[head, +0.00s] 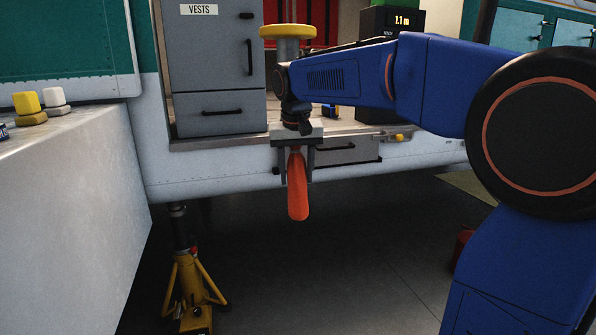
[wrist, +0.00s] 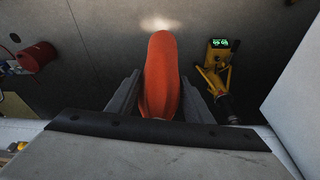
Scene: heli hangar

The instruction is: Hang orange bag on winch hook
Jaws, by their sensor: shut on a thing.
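My gripper (head: 297,170) is shut on the orange bag (head: 298,195), which hangs down below the fingers in front of the helicopter's door sill. In the wrist view the bag (wrist: 162,75) lies between the two fingers of my gripper (wrist: 163,98) and reaches out past them over the floor. Its upper part is hidden by the fingers and the gripper body. I cannot make out a winch hook in either view.
A grey cabinet (head: 215,65) labelled VESTS stands in the open doorway. A yellow jack stand (head: 190,290) is on the floor below the fuselage. A pale bench (head: 65,190) with small yellow and white blocks is at the left. A dark box with a 1.1 m display (head: 405,20) stands behind my arm.

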